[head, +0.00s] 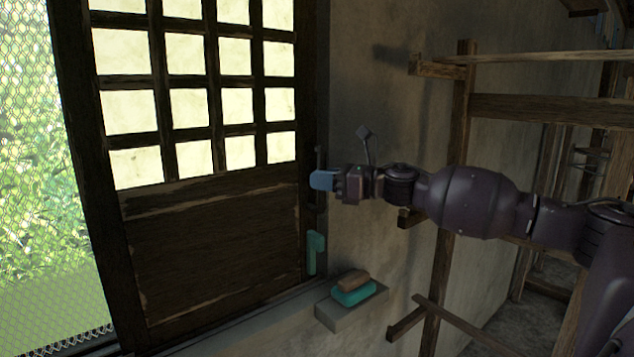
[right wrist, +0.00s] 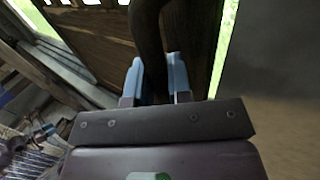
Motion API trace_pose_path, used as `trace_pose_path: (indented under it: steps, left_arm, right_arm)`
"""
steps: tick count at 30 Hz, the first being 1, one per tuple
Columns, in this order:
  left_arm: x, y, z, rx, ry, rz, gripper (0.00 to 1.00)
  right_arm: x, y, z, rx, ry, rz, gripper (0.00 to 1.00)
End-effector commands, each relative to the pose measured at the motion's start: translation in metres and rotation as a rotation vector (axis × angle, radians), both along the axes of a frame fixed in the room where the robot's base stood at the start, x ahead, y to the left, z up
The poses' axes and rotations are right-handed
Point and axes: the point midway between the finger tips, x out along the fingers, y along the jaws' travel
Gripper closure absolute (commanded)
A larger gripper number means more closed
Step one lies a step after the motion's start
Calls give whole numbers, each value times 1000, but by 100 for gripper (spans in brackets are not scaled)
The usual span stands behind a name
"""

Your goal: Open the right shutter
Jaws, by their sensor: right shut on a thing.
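The shutter (head: 215,255) is a dark wooden panel with a lattice of pale panes above and a solid board below. It also shows in the right wrist view (right wrist: 98,35). A dark upright handle (right wrist: 148,35) stands at its right edge. My right gripper (head: 322,181) has its blue fingers on either side of this handle, shut on it; the fingers also show in the right wrist view (right wrist: 157,80). The fingers partly hide the handle in the head view. My left gripper is not in view.
A wire mesh (head: 30,150) with greenery behind it fills the left side. A teal piece (head: 316,252) sits low by the shutter's right edge. A small block (head: 345,313) below bears a teal and brown object (head: 353,290). Wooden loom beams (head: 545,110) stand at right.

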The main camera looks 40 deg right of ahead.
Motion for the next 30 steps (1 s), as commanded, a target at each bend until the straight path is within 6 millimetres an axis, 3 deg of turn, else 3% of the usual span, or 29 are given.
trace_pose_path:
  steps: [11, 12, 16, 30]
  left_arm:
    - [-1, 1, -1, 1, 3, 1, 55]
    - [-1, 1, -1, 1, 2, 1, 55]
    - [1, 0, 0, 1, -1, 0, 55]
    - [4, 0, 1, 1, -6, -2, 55]
  right_arm:
    - [0, -1, 0, 1, 1, -2, 100]
    - [0, -1, 0, 1, 1, -2, 75]
    - [0, -1, 0, 1, 1, -1, 57]
    - [-5, -4, -1, 1, 2, -1, 57]
